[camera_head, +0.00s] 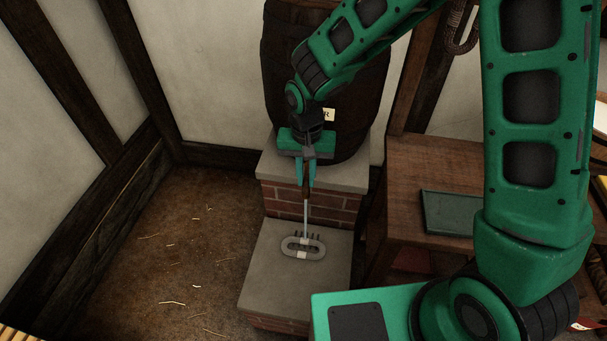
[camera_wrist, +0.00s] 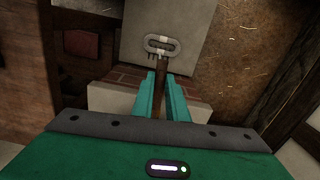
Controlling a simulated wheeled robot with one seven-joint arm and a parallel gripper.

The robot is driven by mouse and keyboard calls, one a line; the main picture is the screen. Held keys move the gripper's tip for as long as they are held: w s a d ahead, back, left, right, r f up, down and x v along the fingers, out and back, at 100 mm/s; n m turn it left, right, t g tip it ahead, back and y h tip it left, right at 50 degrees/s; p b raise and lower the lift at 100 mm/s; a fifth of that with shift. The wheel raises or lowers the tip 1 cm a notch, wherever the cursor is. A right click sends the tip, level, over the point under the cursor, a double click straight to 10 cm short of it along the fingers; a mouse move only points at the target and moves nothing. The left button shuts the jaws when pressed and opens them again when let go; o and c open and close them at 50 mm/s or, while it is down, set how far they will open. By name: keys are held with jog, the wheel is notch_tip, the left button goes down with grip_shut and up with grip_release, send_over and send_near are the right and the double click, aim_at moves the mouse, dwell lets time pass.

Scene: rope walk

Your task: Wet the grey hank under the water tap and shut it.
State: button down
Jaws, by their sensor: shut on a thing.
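The grey hank (camera_head: 303,247), a pale oval loop with white bands, is at the lower stone slab; it also shows in the wrist view (camera_wrist: 150,43). My gripper (camera_head: 306,183) is shut on the brown handle (camera_wrist: 162,69) of a tool with a thin metal rod (camera_head: 306,216). The rod points down and its far end meets the hank. I cannot tell whether the hank hangs from it or rests on the slab. Short dark bars show beside the hank. The dark barrel (camera_head: 285,75) carries a partly covered label ending in R. The tap is not visible; my arm covers the barrel's front.
The barrel stands on a brick plinth (camera_head: 325,207) with a lower stone-topped step (camera_head: 262,275) before it. At right is a wooden table (camera_head: 420,160) with a dark tray (camera_head: 450,212). A brown hank (camera_head: 458,28) hangs above. The straw-strewn floor (camera_head: 185,250) at left is clear.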

aim_at(306, 179)
jog(key=c, duration=1.7)
grip_release()
jog(key=shift+w+r, duration=0.1)
jog(key=shift+w, duration=0.35)
jog(key=shift+c, duration=0.2)
jog(key=shift+s, duration=0.15)
notch_tip(306, 179, up, 11)
